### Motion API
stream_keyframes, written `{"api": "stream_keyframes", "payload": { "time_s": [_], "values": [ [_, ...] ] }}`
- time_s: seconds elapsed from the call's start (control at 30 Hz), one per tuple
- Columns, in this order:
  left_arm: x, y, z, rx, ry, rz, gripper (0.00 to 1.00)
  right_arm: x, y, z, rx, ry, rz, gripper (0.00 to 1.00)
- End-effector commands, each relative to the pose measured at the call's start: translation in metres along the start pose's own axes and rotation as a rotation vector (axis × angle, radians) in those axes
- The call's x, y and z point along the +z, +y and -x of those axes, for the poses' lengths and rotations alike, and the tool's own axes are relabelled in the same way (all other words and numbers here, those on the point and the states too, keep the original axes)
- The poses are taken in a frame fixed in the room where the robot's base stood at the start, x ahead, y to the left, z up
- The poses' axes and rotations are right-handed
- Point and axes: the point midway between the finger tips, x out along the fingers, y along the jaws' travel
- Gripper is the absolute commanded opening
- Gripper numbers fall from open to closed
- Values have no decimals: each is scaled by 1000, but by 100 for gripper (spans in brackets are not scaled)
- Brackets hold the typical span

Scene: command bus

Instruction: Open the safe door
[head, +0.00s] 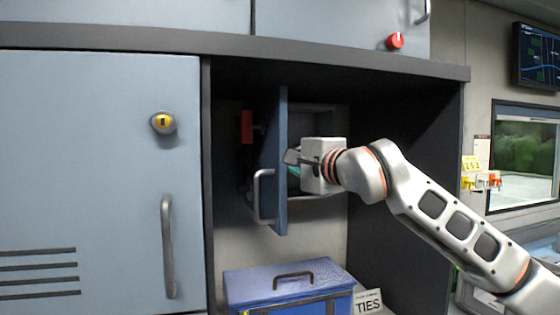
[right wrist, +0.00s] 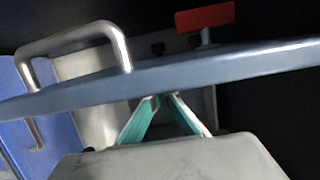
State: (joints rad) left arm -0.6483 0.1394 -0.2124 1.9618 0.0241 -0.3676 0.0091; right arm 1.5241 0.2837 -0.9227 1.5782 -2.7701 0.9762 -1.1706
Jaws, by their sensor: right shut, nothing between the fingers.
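The safe door (head: 281,160) is a blue-grey panel that stands swung open, seen nearly edge-on in the head view. It carries a metal bar handle (head: 262,197) and a red handle (head: 247,127) on its left face. The safe's interior (head: 318,122) shows behind my right gripper (head: 290,160). That gripper is on the inner side of the door, with its fingertips at or close to the door's inner face. In the right wrist view its green-padded fingers (right wrist: 160,98) converge beneath the door's edge (right wrist: 200,72) and hold nothing. Contact cannot be told. My left gripper is out of view.
A blue box (head: 290,283) with a top handle sits below the safe, beside a TIES label (head: 367,302). A closed cabinet door (head: 100,170) stands at left. The shelf's right wall (head: 400,120) is dark; the space right of the safe looks empty.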

Motion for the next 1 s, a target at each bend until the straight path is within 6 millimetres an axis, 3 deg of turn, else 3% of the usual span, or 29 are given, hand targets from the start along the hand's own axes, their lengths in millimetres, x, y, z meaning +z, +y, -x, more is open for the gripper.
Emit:
{"api": "stream_keyframes", "payload": {
  "time_s": [0.17,1.0],
  "values": [
    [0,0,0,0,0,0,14,-2,0,1,0,1,0,0],
    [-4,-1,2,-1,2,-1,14,-56,0,17,0,0,-1,0]
  ]
}}
